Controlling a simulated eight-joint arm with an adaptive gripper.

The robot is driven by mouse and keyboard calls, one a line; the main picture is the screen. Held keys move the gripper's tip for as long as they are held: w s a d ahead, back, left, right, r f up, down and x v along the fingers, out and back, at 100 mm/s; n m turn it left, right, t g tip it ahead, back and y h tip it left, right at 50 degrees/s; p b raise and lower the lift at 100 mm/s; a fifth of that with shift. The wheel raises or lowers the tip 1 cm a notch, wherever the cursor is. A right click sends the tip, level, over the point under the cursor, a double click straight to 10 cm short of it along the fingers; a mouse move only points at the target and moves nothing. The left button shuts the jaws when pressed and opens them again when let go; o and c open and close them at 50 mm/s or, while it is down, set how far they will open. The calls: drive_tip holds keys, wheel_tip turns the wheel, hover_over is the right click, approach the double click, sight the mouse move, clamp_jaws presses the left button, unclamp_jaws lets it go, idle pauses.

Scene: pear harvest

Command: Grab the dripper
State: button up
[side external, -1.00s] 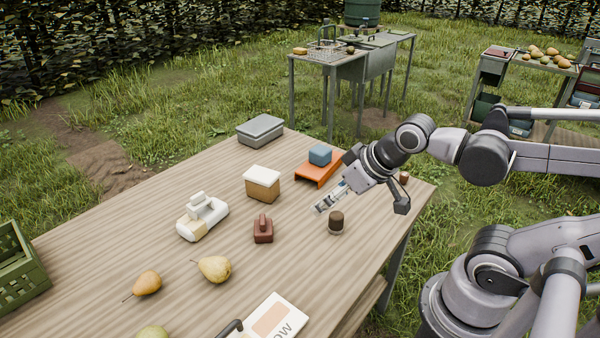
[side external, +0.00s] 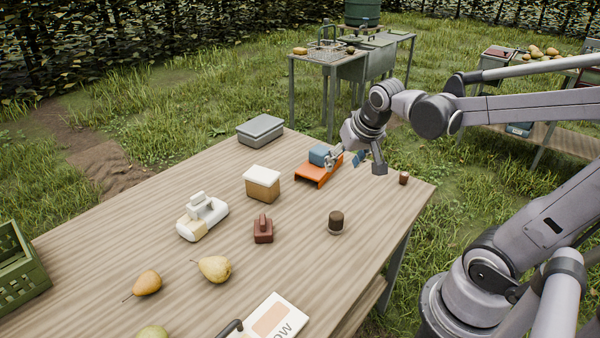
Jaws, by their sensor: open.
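No thing on the table is plainly a dripper. A small brown bottle-like piece (side external: 403,178) stands near the table's right corner. A dark-topped round jar (side external: 336,222) stands nearer the front right edge. My gripper (side external: 343,161) is open above the right end of an orange stand (side external: 313,175), close beside the blue block (side external: 319,155) on it. Whether a finger touches the block or stand cannot be told. The brown piece and the jar are both clear of my gripper.
On the wooden table (side external: 130,220) are a grey box (side external: 260,130), a white-lidded tan box (side external: 262,185), a white device (side external: 202,217), a dark red stamp-like piece (side external: 263,230), pears (side external: 215,269) and a card (side external: 272,318). A green crate (side external: 20,265) stands at left.

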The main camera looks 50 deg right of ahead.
drive_tip(key=d+f+m+g+h, duration=0.25)
drive_tip(key=d+m, duration=0.45)
drive_tip(key=d, duration=0.7)
drive_tip(key=m+g, duration=0.3)
drive_tip(key=m, duration=0.4)
approach(405, 173)
drive_tip(key=shift+y, duration=0.25)
drive_tip(key=shift+x, duration=5.1)
drive_tip(key=shift+d+r, duration=0.1)
drive_tip(key=c, duration=0.9)
